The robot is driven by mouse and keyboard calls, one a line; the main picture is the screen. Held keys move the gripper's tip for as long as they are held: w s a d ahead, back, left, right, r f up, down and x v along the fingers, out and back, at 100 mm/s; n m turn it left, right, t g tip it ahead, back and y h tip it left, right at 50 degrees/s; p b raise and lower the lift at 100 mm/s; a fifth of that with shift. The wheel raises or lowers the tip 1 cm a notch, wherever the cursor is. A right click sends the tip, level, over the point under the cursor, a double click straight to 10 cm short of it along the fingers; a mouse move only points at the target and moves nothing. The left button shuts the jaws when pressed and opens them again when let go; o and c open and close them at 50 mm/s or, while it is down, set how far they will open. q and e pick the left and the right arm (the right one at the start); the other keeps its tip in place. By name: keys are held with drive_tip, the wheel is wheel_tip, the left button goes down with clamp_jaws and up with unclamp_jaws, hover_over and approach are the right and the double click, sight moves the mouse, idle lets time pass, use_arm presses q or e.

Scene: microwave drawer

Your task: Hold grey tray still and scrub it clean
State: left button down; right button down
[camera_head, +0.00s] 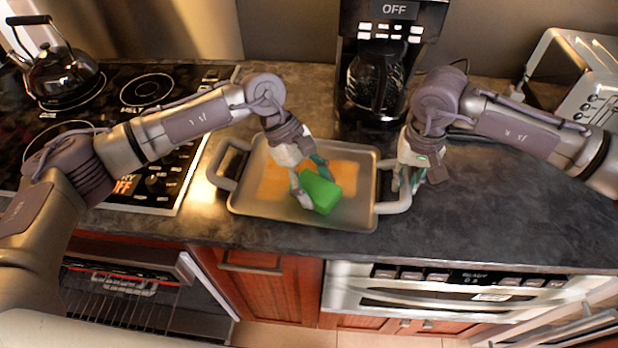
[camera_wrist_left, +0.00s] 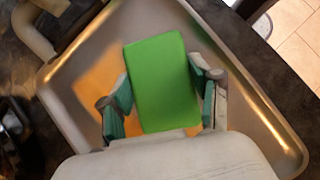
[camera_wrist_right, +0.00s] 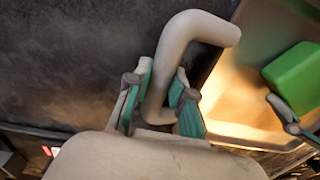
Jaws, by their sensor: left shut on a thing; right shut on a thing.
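The grey tray (camera_head: 245,199) lies on the dark counter with an orange stain (camera_head: 274,181) across its floor. My left gripper (camera_head: 309,186) is over the tray, shut on a green sponge (camera_head: 322,192). The sponge also shows between the fingers in the left wrist view (camera_wrist_left: 162,84). It is low over the tray floor, by the stain's right part; I cannot tell if it touches. My right gripper (camera_head: 407,183) is shut on the tray's right handle (camera_head: 394,207). This handle also shows between the fingers in the right wrist view (camera_wrist_right: 196,30).
A stove (camera_head: 150,196) with a kettle (camera_head: 55,70) is to the left. A coffee maker (camera_head: 380,75) stands behind the tray, and a toaster (camera_head: 590,85) is at the far right. The counter right of the tray is clear. Its front edge runs close before the tray.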

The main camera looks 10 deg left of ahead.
sight(289, 184)
use_arm(q)
drive_tip(key=shift+w+a, duration=0.2)
drive_tip(key=shift+a, duration=2.35)
drive_tip(key=shift+w+a+f, duration=0.15)
drive_tip(key=shift+a, duration=2.3)
drive_tip(key=shift+s+d, duration=0.2)
drive_tip(key=shift+d, duration=2.05)
drive_tip(key=shift+w+a, duration=0.15)
drive_tip(key=shift+a, duration=2.1)
drive_tip(key=shift+f, duration=0.1)
drive_tip(key=shift+w+r, duration=0.1)
drive_tip(key=shift+r, duration=0.25)
drive_tip(key=shift+w+d+r, duration=0.1)
drive_tip(key=shift+w+d, duration=0.05)
drive_tip(key=shift+w, duration=0.8)
drive_tip(key=shift+w+d+r, duration=0.1)
drive_tip(key=shift+w, duration=0.85)
drive_tip(key=shift+f, duration=0.35)
